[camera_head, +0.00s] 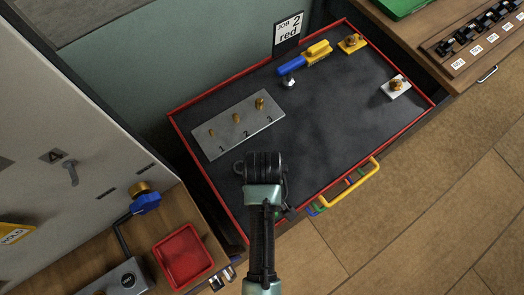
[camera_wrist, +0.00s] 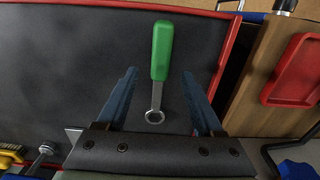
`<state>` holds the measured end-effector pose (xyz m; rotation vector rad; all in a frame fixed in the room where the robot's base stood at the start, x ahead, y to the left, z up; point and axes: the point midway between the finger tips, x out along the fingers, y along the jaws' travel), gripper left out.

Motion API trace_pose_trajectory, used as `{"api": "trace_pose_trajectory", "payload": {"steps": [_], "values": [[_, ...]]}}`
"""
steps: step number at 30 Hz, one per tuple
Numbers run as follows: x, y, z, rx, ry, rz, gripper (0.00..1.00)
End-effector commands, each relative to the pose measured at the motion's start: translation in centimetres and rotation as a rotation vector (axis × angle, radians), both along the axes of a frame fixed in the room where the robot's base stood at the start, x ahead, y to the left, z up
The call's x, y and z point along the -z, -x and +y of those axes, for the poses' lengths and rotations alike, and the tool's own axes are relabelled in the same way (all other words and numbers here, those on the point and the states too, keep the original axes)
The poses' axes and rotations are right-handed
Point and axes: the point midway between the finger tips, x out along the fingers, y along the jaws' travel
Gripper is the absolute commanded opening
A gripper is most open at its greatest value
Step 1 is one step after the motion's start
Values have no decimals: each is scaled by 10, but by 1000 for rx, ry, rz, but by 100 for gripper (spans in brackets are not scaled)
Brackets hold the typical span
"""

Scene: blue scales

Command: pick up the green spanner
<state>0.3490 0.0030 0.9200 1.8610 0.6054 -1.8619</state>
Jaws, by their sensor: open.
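The green spanner (camera_wrist: 161,50) lies on the dark drawer floor in the wrist view. Its green handle points to the top of the picture and its metal ring end (camera_wrist: 154,116) points toward my gripper's base. My gripper (camera_wrist: 160,73) is open, with one blue finger on each side of the spanner and a visible gap to each; nothing is held. I cannot tell how high the fingers are above the floor.
The drawer has a red rim (camera_head: 301,63) and a yellow handle (camera_head: 349,186). A metal plate (camera_head: 225,139) with brass fittings lies beyond my arm. A red tray (camera_head: 183,254) is outside.

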Motion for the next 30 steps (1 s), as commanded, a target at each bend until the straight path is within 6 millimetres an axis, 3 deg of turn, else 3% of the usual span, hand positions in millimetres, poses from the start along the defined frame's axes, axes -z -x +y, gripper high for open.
{"api": "trace_pose_trajectory", "payload": {"steps": [7, 16, 27, 30], "values": [[30, -1, 2, 0, 0, 1, 69], [34, -1, 2, 0, 0, -1, 69], [34, -1, 2, 0, 0, -1, 2], [34, -1, 2, 0, 0, -1, 0]]}}
